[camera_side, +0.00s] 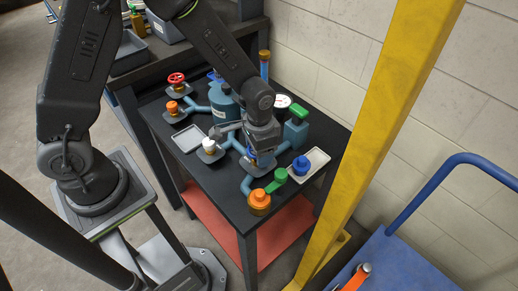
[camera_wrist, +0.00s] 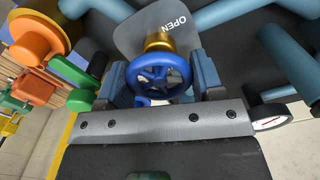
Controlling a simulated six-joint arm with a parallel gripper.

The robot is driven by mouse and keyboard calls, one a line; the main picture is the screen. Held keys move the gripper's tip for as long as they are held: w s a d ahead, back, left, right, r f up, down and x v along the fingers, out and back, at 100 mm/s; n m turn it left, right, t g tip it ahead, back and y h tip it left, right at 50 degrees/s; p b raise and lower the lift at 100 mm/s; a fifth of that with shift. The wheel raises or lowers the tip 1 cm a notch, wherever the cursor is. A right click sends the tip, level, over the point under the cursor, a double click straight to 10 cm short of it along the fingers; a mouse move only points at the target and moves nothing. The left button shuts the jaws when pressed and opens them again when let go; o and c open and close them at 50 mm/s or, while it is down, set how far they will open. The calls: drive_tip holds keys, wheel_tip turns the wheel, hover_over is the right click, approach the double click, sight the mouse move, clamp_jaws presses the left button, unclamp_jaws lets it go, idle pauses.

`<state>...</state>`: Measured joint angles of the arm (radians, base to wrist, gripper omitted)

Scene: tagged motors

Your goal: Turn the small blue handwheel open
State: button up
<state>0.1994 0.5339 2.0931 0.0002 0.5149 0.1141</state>
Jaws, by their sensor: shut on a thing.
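The small blue handwheel (camera_wrist: 160,62) sits on a brass stem (camera_wrist: 158,42) in the wrist view. A grey tag (camera_wrist: 140,30) marked OPEN lies behind it, its lettering reading upside down. My gripper (camera_wrist: 160,80) has one blue-grey finger on each side of the wheel and is shut on its rim. In the side view my gripper (camera_side: 253,154) points down at the pipework near the table's middle and hides most of the wheel. How far the wheel is turned cannot be told.
On the dark table (camera_side: 210,180) are an orange knob (camera_side: 259,200), a green lever (camera_side: 277,180), a white knob (camera_side: 209,145), a red handwheel (camera_side: 177,78), a green-handled valve (camera_side: 298,112) and a loose blue part (camera_side: 301,165) on a pale tray. A yellow post (camera_side: 385,120) stands to the right.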

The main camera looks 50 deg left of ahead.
drive_tip(key=n, duration=0.5)
drive_tip(key=shift+n, duration=0.3)
drive_tip(key=n, duration=0.5)
drive_tip(key=shift+a+n, duration=0.1)
drive_tip(key=shift+n, duration=0.2)
drive_tip(key=o, duration=0.9)
wheel_tip(320, 180, up, 14)
drive_tip(key=shift+f, duration=0.1)
idle(0.4)
drive_tip(key=s+a+r+m+t, duration=0.2)
drive_tip(key=s+r, duration=0.1)
drive_tip(key=s, duration=0.2)
drive_tip(key=s+a+r+m+t, duration=0.1)
drive_tip(key=s+a+r+m, duration=0.1)
drive_tip(key=s+r+m, duration=0.1)
drive_tip(key=s+a+r+m+t, duration=0.2)
drive_tip(key=s+a+r, duration=0.1)
drive_tip(key=s+r, duration=0.2)
drive_tip(key=shift+s+m+t, duration=0.3)
drive_tip(key=shift+s, duration=0.6)
